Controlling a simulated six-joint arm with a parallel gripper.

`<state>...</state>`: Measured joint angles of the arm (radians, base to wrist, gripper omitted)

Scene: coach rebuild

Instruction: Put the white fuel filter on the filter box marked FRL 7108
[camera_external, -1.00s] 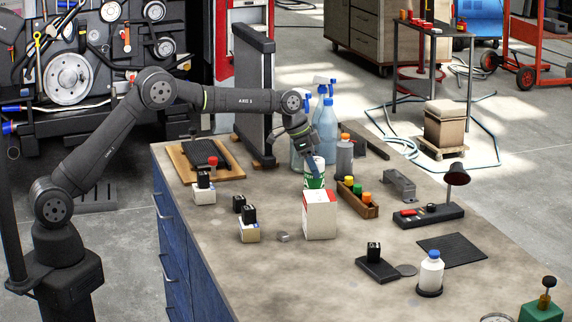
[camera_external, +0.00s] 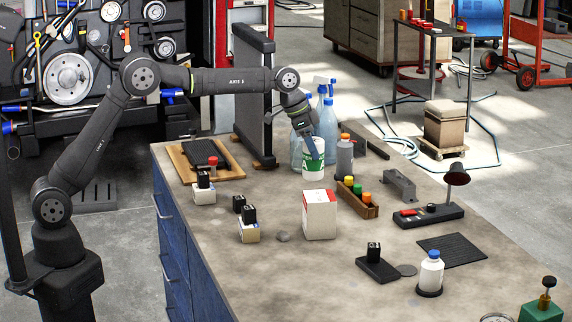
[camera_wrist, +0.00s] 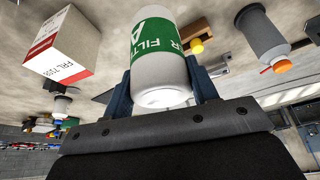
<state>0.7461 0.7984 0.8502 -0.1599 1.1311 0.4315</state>
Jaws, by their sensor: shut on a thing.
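The white fuel filter (camera_external: 314,172) with a green band is held in my gripper (camera_external: 313,152), behind and above the red-and-white filter box (camera_external: 320,219). In the wrist view the filter (camera_wrist: 158,45) sits between the two blue fingers of my gripper (camera_wrist: 160,88), its green label lettered FILTER. The box stands upright on the bench, apart from the filter, and its top looks bare.
Blue spray bottles (camera_external: 328,122) and a grey bottle (camera_external: 345,155) stand close behind and right of the filter. A wooden tray (camera_external: 357,199) with coloured caps is right of the box. Small boxes with black parts (camera_external: 249,230) stand to its left.

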